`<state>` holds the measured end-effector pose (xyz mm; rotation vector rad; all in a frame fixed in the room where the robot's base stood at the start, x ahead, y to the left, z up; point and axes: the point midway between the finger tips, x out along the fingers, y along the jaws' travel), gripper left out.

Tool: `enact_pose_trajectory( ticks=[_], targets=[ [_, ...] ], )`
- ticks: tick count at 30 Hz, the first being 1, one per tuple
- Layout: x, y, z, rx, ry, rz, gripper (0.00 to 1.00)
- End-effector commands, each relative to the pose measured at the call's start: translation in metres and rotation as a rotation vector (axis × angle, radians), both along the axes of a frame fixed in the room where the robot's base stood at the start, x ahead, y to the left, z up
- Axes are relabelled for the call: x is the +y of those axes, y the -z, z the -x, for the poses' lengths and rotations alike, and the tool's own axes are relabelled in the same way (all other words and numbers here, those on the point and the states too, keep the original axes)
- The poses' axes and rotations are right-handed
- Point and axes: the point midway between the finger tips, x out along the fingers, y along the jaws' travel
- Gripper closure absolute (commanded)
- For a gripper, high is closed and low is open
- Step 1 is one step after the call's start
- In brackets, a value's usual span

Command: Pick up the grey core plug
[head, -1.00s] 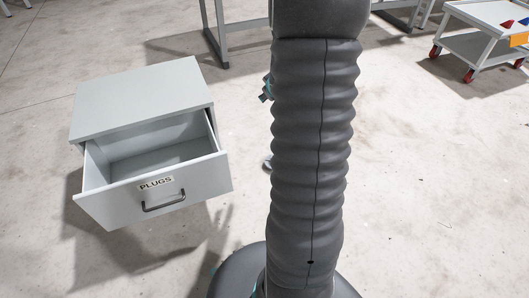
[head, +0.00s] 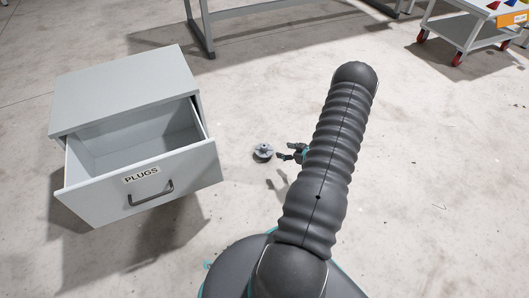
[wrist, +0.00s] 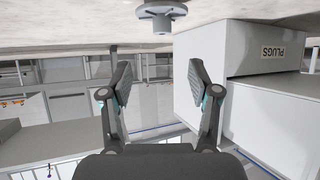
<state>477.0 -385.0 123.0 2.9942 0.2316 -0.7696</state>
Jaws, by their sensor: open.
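The grey core plug (head: 263,151) is a round flanged piece with a raised hub, lying on the concrete floor to the right of the drawer cabinet. In the wrist view the plug (wrist: 162,11) is at the top middle, beyond the fingertips, and that picture looks upside down. My gripper (head: 283,153) is low beside the plug, just to its right in the head view, with a gap between them. In the wrist view my gripper (wrist: 160,82) has its two fingers spread with nothing between them. My arm hides part of the gripper in the head view.
A grey cabinet (head: 125,82) stands at left with its drawer, labelled PLUGS (head: 143,178), pulled open and empty-looking. A grey frame (head: 202,38) stands at the back. A white trolley (head: 463,32) with red wheels is at the back right. Floor around the plug is clear.

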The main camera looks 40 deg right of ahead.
Motion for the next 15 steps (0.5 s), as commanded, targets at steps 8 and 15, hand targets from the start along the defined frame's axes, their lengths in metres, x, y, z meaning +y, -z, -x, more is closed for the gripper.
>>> enact_pose_trajectory(
  ticks=[8,15],
  targets=[
    [0.008,0.023,-0.034,-0.004,-0.006,-0.004,0.39],
    [0.012,0.039,-0.065,-0.003,-0.004,-0.004,0.39]
  ],
)
